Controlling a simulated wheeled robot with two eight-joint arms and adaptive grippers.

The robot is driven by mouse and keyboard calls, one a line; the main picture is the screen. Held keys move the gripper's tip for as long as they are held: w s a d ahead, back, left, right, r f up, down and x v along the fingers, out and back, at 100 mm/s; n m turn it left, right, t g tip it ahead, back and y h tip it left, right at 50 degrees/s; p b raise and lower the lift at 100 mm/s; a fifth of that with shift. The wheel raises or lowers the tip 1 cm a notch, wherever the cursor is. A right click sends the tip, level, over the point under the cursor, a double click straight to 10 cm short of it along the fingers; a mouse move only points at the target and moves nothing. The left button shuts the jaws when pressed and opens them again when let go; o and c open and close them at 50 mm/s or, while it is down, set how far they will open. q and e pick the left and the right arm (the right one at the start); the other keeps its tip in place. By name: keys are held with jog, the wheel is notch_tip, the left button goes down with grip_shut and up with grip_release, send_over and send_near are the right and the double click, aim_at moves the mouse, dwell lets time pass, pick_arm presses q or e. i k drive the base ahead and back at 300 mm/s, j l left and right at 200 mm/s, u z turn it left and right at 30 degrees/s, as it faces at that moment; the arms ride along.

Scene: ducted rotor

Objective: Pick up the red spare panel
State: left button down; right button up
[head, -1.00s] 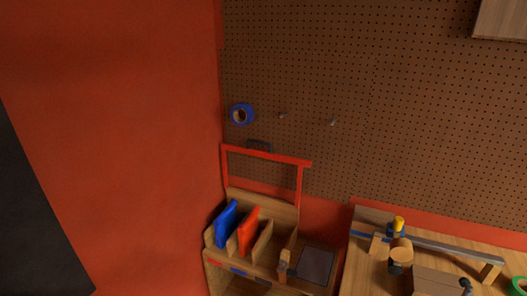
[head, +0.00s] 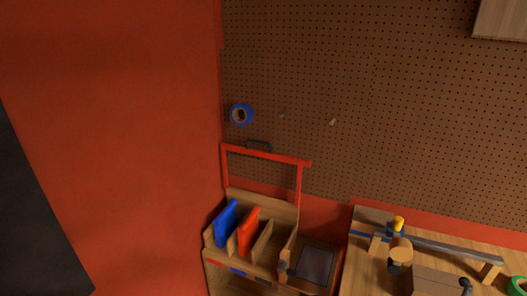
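The red spare panel (head: 248,230) stands upright, slightly tilted, in a slot of a wooden rack (head: 231,243) at the lower middle of the head view. A blue panel (head: 226,222) stands in the slot to its left. A wooden divider is just to its right. The lower part of the red panel is hidden in the rack. Neither of my grippers shows in the head view.
A red frame (head: 265,154) rises behind the rack. A dark grey pad (head: 315,264) lies right of it. A workbench with a long metal bar (head: 440,249) and a wooden block (head: 437,281) is at the lower right. Blue tape (head: 241,114) hangs on the pegboard (head: 400,110).

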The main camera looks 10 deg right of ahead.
aim_at(248, 233)
jog(key=i+j+z, duration=0.15)
jog(key=i+z, duration=0.2)
jog(key=i+j+z, duration=0.2)
jog(key=z, duration=0.2)
jog(key=i+j+z, duration=0.2)
jog(key=j+z, duration=0.15)
